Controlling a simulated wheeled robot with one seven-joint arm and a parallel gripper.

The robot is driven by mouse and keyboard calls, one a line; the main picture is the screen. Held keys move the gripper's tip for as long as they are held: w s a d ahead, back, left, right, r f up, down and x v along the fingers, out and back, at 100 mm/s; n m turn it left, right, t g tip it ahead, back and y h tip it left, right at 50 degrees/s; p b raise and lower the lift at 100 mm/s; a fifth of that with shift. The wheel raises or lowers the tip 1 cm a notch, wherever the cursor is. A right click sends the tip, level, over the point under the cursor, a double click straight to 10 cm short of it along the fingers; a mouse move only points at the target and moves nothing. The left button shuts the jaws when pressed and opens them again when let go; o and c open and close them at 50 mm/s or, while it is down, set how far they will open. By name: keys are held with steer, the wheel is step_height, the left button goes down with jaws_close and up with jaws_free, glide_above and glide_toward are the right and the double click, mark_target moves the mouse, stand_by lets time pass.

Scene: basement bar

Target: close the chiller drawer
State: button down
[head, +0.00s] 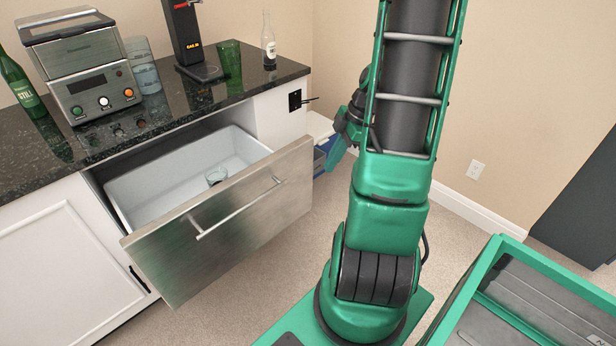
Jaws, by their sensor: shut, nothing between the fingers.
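The chiller drawer (232,222) is pulled well out from under the counter at the left. It has a brushed steel front with a long bar handle (240,208) and a white inner bin (180,180).
The dark counter (165,135) holds a steel appliance (90,85), a black dispenser (190,40), a green cup (229,58) and bottles (268,42). A white and blue container (322,150) stands beyond the drawer. Carpet (270,270) before the drawer is clear.

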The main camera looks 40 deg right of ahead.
steer(key=w+d+f+n+t+y, duration=0.1)
steer(key=w+d+f+n+t, duration=0.15)
steer(key=d+f+n, duration=0.3)
glide_toward(301, 183)
step_height(301, 183, down, 4)
steer(key=a, duration=0.2)
steer(key=shift+w+d+t, duration=0.15)
steer(key=shift+w+t, duration=0.2)
steer(key=shift+w, duration=0.45)
steer(key=shift+r, duration=0.1)
